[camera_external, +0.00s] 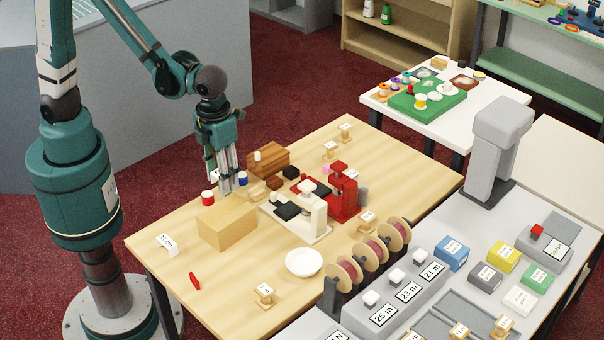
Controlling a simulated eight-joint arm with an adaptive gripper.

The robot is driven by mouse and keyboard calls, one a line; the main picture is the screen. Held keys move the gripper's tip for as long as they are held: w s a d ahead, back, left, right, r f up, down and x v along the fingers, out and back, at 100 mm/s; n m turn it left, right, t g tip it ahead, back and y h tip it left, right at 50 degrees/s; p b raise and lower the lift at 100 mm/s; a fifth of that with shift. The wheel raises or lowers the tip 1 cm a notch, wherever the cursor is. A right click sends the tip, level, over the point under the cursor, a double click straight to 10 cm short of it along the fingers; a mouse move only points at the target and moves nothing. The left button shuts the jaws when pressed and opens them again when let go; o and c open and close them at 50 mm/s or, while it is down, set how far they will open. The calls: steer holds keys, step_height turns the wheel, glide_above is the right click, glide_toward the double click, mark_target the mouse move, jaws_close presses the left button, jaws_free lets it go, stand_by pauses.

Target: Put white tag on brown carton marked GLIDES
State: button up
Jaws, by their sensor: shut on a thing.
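My gripper (226,188) points down over the left part of the wooden table, just behind a tan box (227,222). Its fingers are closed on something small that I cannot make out. A brown wood-grain box (270,160) with a small white piece (257,156) on top stands behind and right of the gripper. No GLIDES marking is readable on either box. A white folded tag (167,245) with dark print stands at the table's left corner. I cannot tell whether another white tag is between the fingers.
A red-and-white spool (207,198) and a blue-and-white spool (243,178) stand close to the gripper. A cream machine (305,215) and a red machine (343,195) stand to the right. A white dish (304,262) and a red piece (195,281) lie in front.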

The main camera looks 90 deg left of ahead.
glide_above(224, 212)
steer(key=shift+a+f, duration=0.1)
steer(key=shift+f, duration=2.2)
steer(key=shift+f+b, duration=0.45)
steer(key=shift+f, duration=1.6)
steer(key=shift+f, duration=0.15)
steer(key=shift+o, duration=1.3)
steer(key=o, duration=0.4)
steer(key=shift+o, duration=0.2)
steer(key=shift+r+p, duration=0.65)
steer(key=shift+r, duration=5.5)
